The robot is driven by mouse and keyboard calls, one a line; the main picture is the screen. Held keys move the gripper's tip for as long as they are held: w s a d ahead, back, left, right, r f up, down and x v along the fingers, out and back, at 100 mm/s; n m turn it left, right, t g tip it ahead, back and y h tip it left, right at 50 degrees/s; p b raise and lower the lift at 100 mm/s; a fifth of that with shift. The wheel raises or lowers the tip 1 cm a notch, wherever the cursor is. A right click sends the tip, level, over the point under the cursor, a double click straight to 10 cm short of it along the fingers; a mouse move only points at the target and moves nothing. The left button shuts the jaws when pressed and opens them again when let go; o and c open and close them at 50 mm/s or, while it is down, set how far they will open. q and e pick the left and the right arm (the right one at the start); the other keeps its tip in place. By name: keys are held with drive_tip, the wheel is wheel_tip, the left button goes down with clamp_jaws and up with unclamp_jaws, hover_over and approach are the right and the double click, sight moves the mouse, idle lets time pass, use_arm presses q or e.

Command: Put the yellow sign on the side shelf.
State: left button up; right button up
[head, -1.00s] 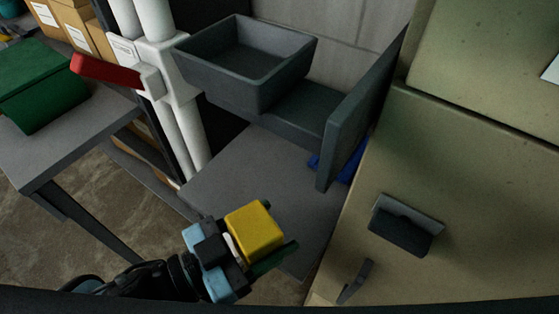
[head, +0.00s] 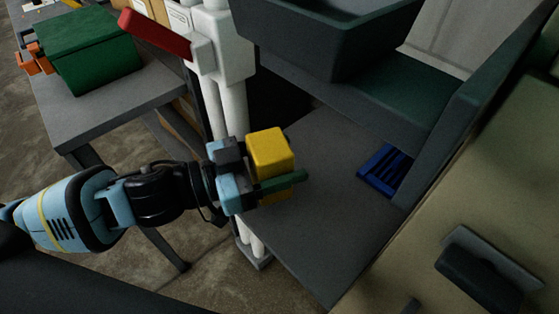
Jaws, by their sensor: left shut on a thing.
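The yellow sign (head: 271,149) shows as a small yellow block with rounded edges. My left gripper (head: 266,168) is shut on it, with one dark green finger across its near side; the far finger is mostly hidden. The gripper and sign are in front of the left part of a grey flat shelf surface (head: 325,240), seemingly above it; I cannot tell the exact height. This surface lies below a dark grey-green unit and may be the side shelf. My right gripper is not in view.
A dark bin (head: 330,40) stands on the upper ledge (head: 400,95), with an upright panel (head: 470,110) at right. A blue slotted item (head: 384,170) lies on the grey surface. White pipes with a red lever (head: 153,33) stand left. A green box (head: 92,50) sits on another table.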

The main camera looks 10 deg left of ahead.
use_arm(q)
drive_tip(key=shift+w+a, duration=0.15)
drive_tip(key=shift+w, duration=0.2)
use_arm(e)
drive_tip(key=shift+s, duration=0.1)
